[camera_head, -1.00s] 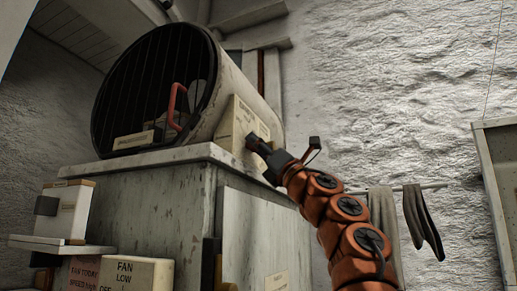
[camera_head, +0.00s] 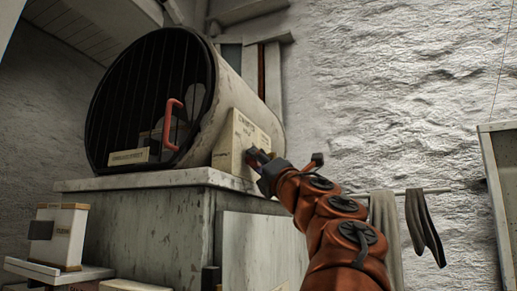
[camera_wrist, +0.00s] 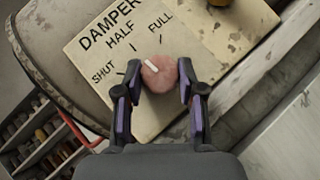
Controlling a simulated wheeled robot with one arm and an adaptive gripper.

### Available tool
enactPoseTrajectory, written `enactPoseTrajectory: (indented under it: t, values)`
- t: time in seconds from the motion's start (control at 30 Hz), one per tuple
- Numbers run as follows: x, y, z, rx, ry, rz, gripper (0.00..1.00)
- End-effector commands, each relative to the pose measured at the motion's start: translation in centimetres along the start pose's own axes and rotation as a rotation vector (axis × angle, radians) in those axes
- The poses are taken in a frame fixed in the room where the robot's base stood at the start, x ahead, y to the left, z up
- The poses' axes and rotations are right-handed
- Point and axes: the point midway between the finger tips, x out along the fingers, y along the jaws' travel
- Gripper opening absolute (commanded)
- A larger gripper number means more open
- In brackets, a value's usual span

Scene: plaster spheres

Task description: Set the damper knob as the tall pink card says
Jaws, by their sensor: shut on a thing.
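The damper panel (camera_head: 226,150) is a cream plate leaning by the big drum. In the wrist view the panel (camera_wrist: 90,62) reads DAMPER, with marks SHUT, HALF and FULL. Its round pinkish knob (camera_wrist: 161,78) has a white pointer line, aimed up and left, roughly at the HALF mark. My gripper (camera_wrist: 160,70) has one finger on each side of the knob and is shut on it. In the head view my gripper (camera_head: 257,157) is at the panel's right part and hides the knob. I cannot make out a readable tall pink card now.
The dark-barred drum (camera_head: 150,100) with a red handle (camera_head: 172,120) stands on the pale slab (camera_head: 130,182). A small cream box (camera_head: 60,235) stands on a shelf at lower left. Cloths (camera_head: 420,225) hang from a rail at right.

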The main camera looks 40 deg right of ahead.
Motion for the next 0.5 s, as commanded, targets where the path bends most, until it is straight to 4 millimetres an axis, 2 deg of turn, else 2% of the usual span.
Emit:
enactPoseTrajectory:
  t: [0.03,0.2,0.5]
  values:
    - [0.47,0.65,0.39,0.018,0.001,-0.019,0.04]
    - [0.52,0.89,0.44,0.081,0.001,-0.082,0.04]
    - [0.25,0.68,0.27,0.197,0.001,-0.197,0.04]
